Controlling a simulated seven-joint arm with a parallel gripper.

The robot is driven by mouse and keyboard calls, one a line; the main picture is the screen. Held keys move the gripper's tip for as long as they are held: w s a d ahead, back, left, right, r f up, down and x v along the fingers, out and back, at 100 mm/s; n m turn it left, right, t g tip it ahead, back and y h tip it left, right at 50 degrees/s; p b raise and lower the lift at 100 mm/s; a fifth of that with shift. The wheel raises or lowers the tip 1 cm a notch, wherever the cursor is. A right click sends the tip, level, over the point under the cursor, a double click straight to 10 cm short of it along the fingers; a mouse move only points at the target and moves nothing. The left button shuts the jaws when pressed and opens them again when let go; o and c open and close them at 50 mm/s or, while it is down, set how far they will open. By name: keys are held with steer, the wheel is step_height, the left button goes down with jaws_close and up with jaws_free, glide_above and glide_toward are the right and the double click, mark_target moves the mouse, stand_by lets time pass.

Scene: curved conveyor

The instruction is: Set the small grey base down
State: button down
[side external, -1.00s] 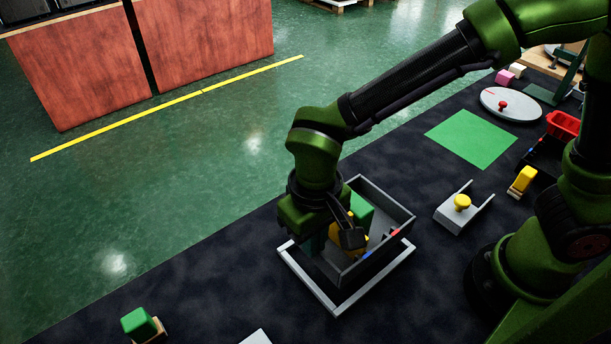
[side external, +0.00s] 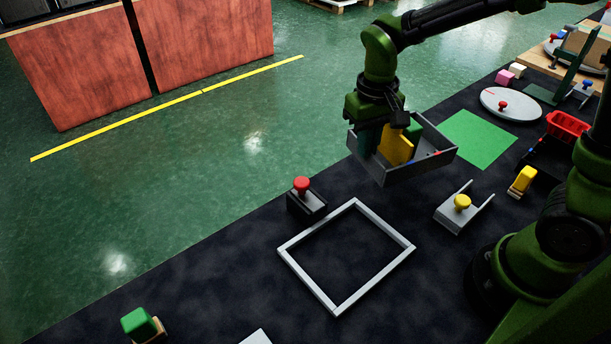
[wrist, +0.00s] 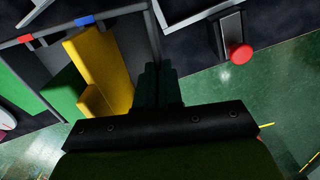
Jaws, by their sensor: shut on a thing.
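The small grey base (side external: 425,170), an open grey tray with walls, hangs in the air above the dark mat's far edge, beyond the light grey square frame (side external: 382,229). A yellow piece (side external: 396,148) and a green block (side external: 413,131) ride in it; they also show in the wrist view as the yellow piece (wrist: 103,65) and green block (wrist: 66,92). My gripper (side external: 368,138) is shut on the base's wall at its left side. In the wrist view its fingers (wrist: 157,80) meet at that wall. The base's underside is hidden.
A dark grey block with a red knob (side external: 302,184) stands left of the empty frame. A green square (side external: 477,139) lies bare to the right. A grey holder with a yellow knob (side external: 462,203) stands right of the frame. A white disc (side external: 510,104) lies farther right.

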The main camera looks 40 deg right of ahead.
mark_target(380, 157)
steer(key=d, duration=0.3)
steer(key=shift+s+d+n, duration=0.1)
steer(key=shift+d+n, duration=0.1)
steer(key=shift+n, duration=0.1)
steer(key=shift+s+d+n, duration=0.1)
steer(key=shift+d+n, duration=0.2)
steer(key=shift+s+f+n, duration=0.1)
steer(key=shift+f+n, duration=0.15)
steer(key=shift+n, duration=0.45)
step_height(380, 157, down, 10)
steer(key=shift+r, duration=0.1)
steer(key=c, duration=1.3)
jaws_free()
